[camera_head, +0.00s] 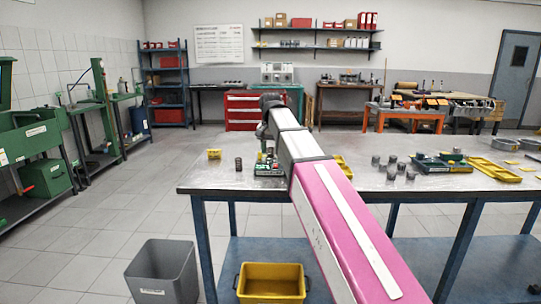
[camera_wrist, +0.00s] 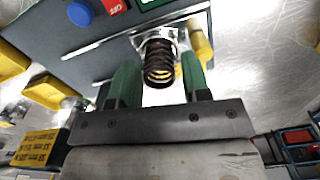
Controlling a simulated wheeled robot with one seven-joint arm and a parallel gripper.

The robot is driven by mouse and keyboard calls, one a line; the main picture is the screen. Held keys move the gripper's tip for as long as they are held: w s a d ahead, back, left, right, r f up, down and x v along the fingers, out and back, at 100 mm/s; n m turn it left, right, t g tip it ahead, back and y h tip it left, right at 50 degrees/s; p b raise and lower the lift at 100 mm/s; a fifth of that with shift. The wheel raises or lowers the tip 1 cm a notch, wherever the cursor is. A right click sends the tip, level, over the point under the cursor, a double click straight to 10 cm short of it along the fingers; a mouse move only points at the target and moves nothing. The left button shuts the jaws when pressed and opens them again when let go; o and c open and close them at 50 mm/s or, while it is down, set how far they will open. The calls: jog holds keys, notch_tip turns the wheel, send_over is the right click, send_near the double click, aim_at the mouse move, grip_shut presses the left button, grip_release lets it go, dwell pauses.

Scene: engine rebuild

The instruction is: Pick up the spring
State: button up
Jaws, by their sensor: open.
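The spring (camera_wrist: 159,62), a dark coil, shows in the wrist view in front of my gripper (camera_wrist: 160,78). It stands at a bright metal plate on a grey device (camera_wrist: 95,50) with metal rods and blue and red buttons. My gripper is open, with one green finger to each side of the spring's near end. I cannot tell whether either finger touches it. In the head view the device (camera_head: 268,170) sits on the metal table, and I cannot make out the spring there.
The table (camera_head: 215,182) also holds a small yellow bin (camera_head: 214,154), a dark cylinder (camera_head: 238,164), several grey cylindrical parts (camera_head: 391,172) and trays (camera_head: 493,170) at right. Yellow parts (camera_wrist: 200,42) lie close to the spring. A grey bin (camera_head: 163,275) stands on the floor.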

jog(key=shift+f, duration=0.6)
jog(key=shift+c, duration=0.2)
jog(key=c, duration=0.6)
jog(key=shift+w+r, duration=0.1)
jog(key=shift+r, duration=0.05)
